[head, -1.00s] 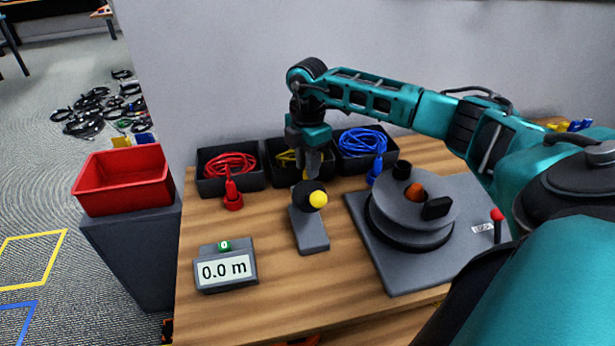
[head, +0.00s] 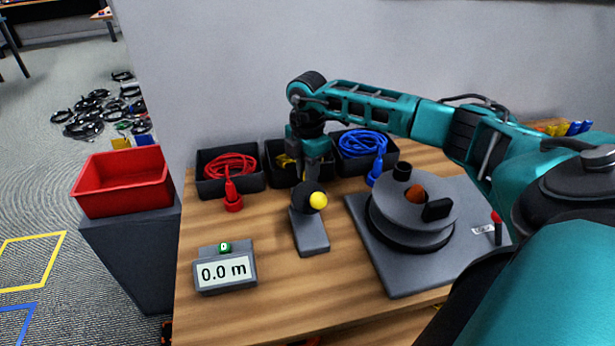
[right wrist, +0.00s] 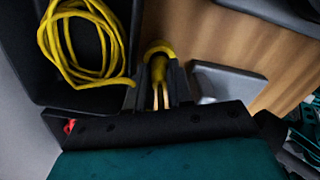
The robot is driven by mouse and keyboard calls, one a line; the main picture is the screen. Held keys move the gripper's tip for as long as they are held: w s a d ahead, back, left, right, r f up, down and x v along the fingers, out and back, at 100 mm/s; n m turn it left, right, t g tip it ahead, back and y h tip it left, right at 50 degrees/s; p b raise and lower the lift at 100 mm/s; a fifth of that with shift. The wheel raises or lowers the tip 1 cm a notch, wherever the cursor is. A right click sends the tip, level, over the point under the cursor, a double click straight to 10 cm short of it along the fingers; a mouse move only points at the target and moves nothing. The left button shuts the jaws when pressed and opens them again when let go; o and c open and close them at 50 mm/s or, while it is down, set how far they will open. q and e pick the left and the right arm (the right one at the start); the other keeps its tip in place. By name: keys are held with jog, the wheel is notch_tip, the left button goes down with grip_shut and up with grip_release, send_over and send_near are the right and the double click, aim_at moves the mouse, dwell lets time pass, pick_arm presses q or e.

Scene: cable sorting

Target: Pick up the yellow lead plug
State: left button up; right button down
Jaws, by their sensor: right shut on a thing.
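The yellow lead plug (right wrist: 160,69) sits between the fingers of my right gripper (right wrist: 158,95) in the right wrist view. The gripper is shut on it, and its pale prongs show between the fingers. The yellow lead runs from its coil (right wrist: 85,45) in a dark bin toward the plug. In the head view my right gripper (head: 314,172) points down at the front of the middle bin (head: 271,174), behind the black device with a yellow knob. The plug is hidden there, and only a little yellow lead (head: 285,161) shows. My left gripper is not in view.
A red lead (head: 231,164) and a blue lead (head: 362,144) lie in bins on either side. The device with the yellow knob (head: 318,200) stands close in front of my gripper. A reel (head: 385,215), a length display (head: 225,270) and a red tray (head: 124,199) are nearby.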

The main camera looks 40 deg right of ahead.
pick_arm(q)
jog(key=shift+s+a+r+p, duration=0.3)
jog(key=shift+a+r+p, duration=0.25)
jog(key=shift+p, duration=0.7)
pick_arm(e)
notch_tip(320, 180, up, 20)
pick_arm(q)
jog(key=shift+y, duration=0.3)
pick_arm(e)
jog(key=shift+s, duration=0.1)
